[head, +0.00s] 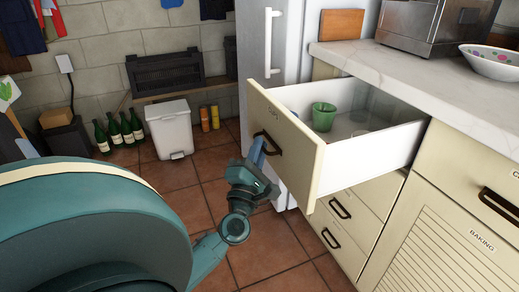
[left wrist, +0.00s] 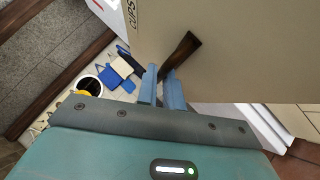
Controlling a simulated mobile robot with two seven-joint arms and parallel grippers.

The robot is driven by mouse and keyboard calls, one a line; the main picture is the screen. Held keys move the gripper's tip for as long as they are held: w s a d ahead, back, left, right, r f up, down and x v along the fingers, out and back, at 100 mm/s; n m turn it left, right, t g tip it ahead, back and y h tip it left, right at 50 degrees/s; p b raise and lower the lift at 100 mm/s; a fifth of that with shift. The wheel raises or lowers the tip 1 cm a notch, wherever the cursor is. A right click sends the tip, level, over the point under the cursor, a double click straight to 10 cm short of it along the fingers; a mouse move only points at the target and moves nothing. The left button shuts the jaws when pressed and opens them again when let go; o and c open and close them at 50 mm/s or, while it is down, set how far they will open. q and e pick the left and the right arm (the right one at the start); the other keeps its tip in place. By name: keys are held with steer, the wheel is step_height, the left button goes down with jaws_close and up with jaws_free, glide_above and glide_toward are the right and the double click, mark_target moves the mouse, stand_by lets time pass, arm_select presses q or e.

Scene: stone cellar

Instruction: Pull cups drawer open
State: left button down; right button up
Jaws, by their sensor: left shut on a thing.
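The cups drawer (head: 293,150) is pulled well out of the cream cabinet. Its white interior shows a green cup (head: 323,117) and what look like clear glasses farther right. The dark curved drawer handle (head: 268,143) is on its front. My left gripper (head: 257,152) is at this handle, its blue fingers shut on it. In the left wrist view the fingers (left wrist: 163,76) meet the handle (left wrist: 182,55) below the CUPS label (left wrist: 132,14). My right gripper is not in view.
Lower drawers (head: 340,207) and the baking cabinet door (head: 455,235) are shut. A marble counter (head: 400,80) carries a steel appliance (head: 432,25) and a bowl (head: 490,62). A white bin (head: 170,130) and green bottles (head: 120,132) stand behind. Tiled floor is clear in the middle.

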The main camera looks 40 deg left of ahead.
arm_select(q)
steer(key=c, duration=1.5)
jaws_free()
steer(key=shift+c, duration=0.2)
steer(key=b+v, duration=0.1)
steer(key=v, duration=1.2)
